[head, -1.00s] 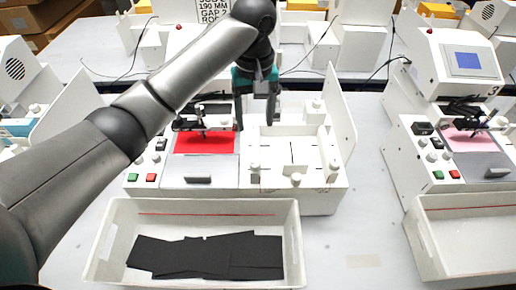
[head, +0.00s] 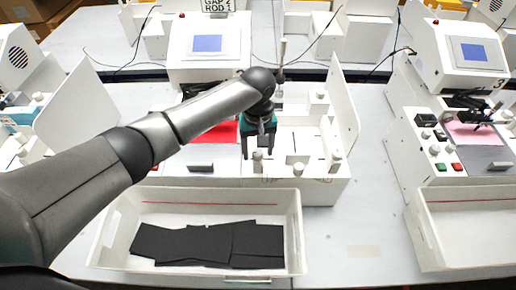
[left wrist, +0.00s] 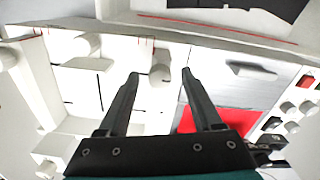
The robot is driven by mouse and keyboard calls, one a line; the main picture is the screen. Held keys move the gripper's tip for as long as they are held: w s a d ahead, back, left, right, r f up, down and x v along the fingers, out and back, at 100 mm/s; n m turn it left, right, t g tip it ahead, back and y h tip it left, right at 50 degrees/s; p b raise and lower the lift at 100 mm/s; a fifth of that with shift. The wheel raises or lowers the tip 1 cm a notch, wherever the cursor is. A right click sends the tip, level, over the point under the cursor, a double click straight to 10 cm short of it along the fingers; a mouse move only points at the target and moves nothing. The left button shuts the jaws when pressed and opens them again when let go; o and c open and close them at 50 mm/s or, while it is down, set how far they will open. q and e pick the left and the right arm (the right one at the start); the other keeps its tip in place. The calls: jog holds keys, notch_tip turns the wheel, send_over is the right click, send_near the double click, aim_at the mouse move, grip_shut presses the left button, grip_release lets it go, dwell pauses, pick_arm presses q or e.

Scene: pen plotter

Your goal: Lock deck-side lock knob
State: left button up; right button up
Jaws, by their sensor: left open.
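The middle plotter (head: 240,170) is a white unit with a red sheet (head: 218,133) on its deck and an open white compartment on the right. A white lock knob (head: 257,161) stands at the front between deck and compartment. My left gripper (head: 258,150) points down over this knob, open and empty. In the left wrist view the knob (left wrist: 160,68) shows between the fingertips (left wrist: 160,75), with a finger to each side. I cannot tell whether it touches them. My right gripper is not in view.
More white knobs (head: 298,170) stand along the compartment, and an upright white lid (head: 343,110) is at its right. A white bin (head: 110,255) with black sheets stands in front. Another plotter (head: 440,145) is at the right, with bare table between.

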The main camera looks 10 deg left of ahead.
pick_arm(q)
grip_shut()
dwell(0.5)
